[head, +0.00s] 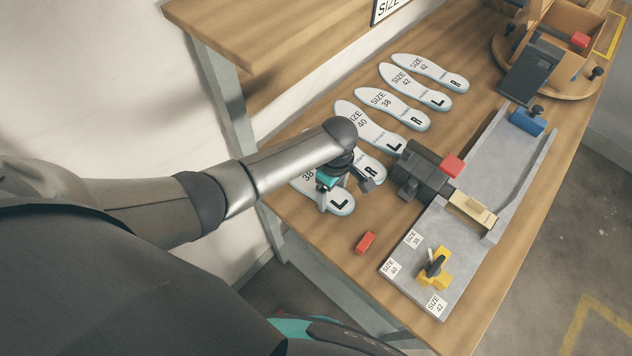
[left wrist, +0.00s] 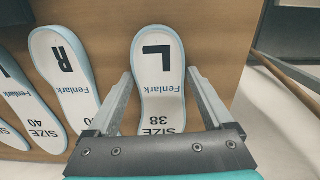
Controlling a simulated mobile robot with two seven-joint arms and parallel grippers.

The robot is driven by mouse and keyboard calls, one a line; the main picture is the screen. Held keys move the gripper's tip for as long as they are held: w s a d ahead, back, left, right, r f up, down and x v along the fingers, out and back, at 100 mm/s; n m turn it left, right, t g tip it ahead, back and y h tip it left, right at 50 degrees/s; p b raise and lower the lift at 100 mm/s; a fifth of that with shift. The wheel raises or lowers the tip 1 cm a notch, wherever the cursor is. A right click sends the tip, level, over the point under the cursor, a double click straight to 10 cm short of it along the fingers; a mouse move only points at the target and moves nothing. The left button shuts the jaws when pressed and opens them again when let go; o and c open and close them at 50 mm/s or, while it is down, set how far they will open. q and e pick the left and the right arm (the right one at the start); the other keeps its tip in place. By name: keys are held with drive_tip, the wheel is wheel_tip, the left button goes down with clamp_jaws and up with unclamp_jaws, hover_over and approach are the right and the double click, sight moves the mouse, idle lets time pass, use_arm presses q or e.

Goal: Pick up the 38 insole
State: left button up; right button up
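The size 38 left insole, marked L (head: 341,204), lies on the table at the near end of the insole row. A second size 38 insole, marked R (head: 393,108), lies farther up the row. My right gripper is not in view.
A size 40 R insole (left wrist: 62,85) lies close beside the 38 L. More insoles lie beyond it.

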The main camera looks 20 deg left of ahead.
use_arm(q)
drive_tip(key=c, duration=0.9)
drive_tip(key=shift+r, duration=0.1)
